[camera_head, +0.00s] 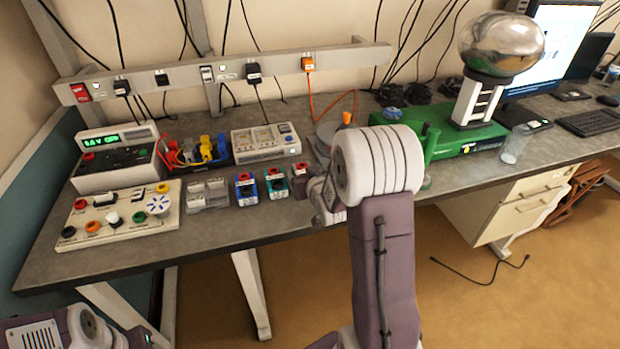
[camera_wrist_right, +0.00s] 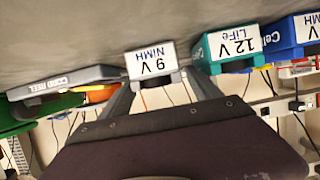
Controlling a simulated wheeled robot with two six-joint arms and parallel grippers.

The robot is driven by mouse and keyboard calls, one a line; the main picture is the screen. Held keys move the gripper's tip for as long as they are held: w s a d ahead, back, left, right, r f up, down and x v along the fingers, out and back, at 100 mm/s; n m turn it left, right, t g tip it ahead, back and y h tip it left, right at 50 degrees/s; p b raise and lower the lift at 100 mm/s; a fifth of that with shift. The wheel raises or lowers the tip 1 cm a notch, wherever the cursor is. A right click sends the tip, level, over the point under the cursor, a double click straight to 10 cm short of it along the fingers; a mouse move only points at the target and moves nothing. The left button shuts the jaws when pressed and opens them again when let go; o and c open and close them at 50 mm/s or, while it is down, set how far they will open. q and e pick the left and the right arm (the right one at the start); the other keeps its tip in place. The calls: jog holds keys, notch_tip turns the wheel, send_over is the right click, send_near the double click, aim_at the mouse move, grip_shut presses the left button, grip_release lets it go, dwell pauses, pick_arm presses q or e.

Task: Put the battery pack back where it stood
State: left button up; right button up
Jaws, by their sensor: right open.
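A dark red battery pack (camera_head: 300,180) stands on the bench at the right end of a row of packs. In the right wrist view the pack facing the jaws (camera_wrist_right: 152,62) has a white label reading 9 V NiMH. My right gripper (camera_head: 319,196) is open, low over the bench beside this pack, partly hidden by my own arm. In the right wrist view its fingers (camera_wrist_right: 162,88) lie to either side of the pack, apart; I cannot tell whether they touch it. My left arm shows at the lower left, its jaws out of view.
A teal 12 V LiFe pack (camera_head: 277,183) and a blue pack (camera_head: 246,189) stand to the left. A grey reel (camera_head: 326,132) is behind the dark red pack. A green box (camera_head: 470,140) bears a glass globe (camera_head: 501,44). The bench front (camera_head: 215,227) is clear.

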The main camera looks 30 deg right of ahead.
jog(key=v, duration=0.5)
jog(key=shift+s+r, duration=0.15)
jog(key=shift+s, duration=0.05)
jog(key=s+b, duration=0.1)
jog(key=b, duration=0.2)
jog(key=s+b, duration=0.1)
jog(key=b, duration=0.1)
jog(key=shift+a+b, duration=0.35)
jog(key=shift+b, duration=0.05)
jog(key=shift+r+b+v, duration=0.25)
jog(key=shift+b+v, duration=0.15)
jog(key=shift+v, duration=1.55)
jog(key=shift+w, duration=0.1)
